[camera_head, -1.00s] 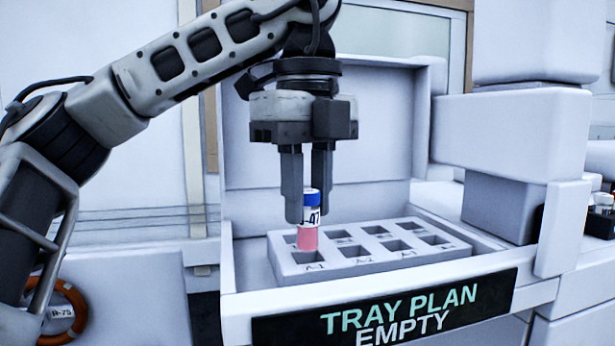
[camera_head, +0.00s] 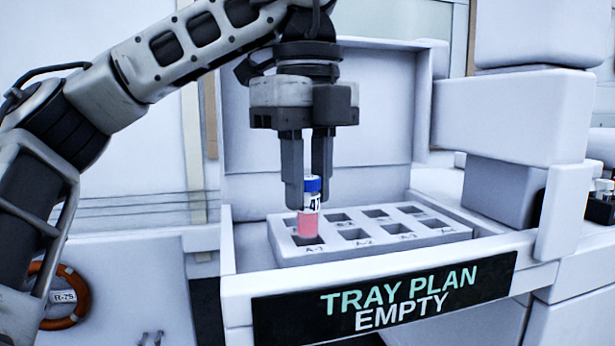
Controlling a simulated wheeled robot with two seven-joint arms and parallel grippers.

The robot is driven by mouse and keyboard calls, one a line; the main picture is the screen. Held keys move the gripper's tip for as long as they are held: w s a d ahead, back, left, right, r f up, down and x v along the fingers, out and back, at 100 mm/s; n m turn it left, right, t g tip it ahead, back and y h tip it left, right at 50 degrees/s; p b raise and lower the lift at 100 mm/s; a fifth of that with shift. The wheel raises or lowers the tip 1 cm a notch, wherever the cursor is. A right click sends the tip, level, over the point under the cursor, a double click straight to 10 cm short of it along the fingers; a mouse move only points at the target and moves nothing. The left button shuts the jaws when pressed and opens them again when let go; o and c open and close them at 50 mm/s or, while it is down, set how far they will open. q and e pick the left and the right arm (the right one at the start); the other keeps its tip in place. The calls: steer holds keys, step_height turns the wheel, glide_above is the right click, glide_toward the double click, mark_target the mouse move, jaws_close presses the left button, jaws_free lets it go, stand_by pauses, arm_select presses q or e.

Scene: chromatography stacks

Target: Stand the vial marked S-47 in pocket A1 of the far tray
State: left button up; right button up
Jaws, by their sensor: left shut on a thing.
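The far tray (camera_head: 292,257) is pale grey with two rows of square pockets. The vial's lower end is at the front-left pocket, A-1 (camera_head: 308,241), whose dark opening shows just below it. I cannot tell whether the vial's bottom is above the pocket or just inside its mouth. The other pockets look empty. My right gripper is not in view.
The tray sits in an open white case with a raised back panel (camera_head: 375,110). A black sign (camera_head: 385,300) on its front reads "TRAY PLAN EMPTY". Large white blocks (camera_head: 510,115) stand to the right. An orange ring tagged R-75 (camera_head: 80,305) hangs at lower left.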

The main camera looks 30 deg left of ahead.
arm_select(q)
steer(key=shift+f+b, duration=0.65)
steer(key=shift+f, duration=0.55)
steer(key=shift+f+b, duration=0.1)
steer(key=shift+b, duration=0.25)
steer(key=shift+f+b, duration=0.4)
steer(key=shift+f, duration=0.15)
steer(key=o, duration=1.5)
steer(key=shift+c, duration=0.2)
steer(key=shift+r, duration=0.1)
